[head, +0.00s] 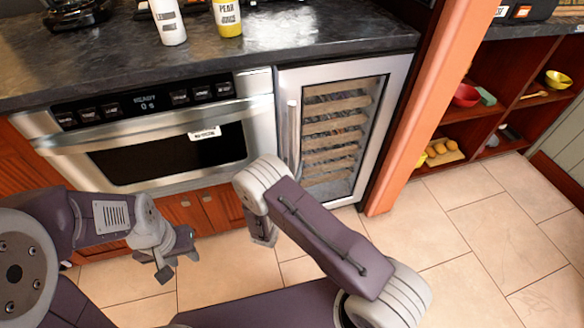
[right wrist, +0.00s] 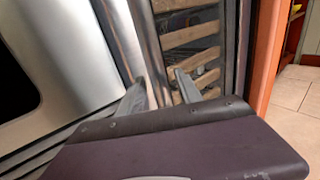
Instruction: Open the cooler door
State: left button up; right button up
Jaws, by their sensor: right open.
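The cooler (head: 330,125) has a steel-framed glass door with wooden racks behind it, and it is shut. Its upright bar handle (head: 292,135) is on the door's left side. In the right wrist view, a long dark bar that looks like the handle (right wrist: 148,45) runs down between the fingertips of my right gripper (right wrist: 161,88). That gripper is open; I cannot tell whether either finger touches the bar. In the head view my right arm mostly hides this gripper. My left gripper (head: 177,262) is low in front of the cabinets, apart from the cooler; its jaw opening is unclear.
A steel microwave drawer (head: 165,160) is left of the cooler under a dark countertop (head: 120,60) with bottles on it. An orange post (head: 425,110) stands close to the cooler's right. Open shelves (head: 495,115) are beyond it. The tiled floor (head: 470,215) at right is clear.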

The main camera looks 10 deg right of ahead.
grip_shut()
dwell(1.3)
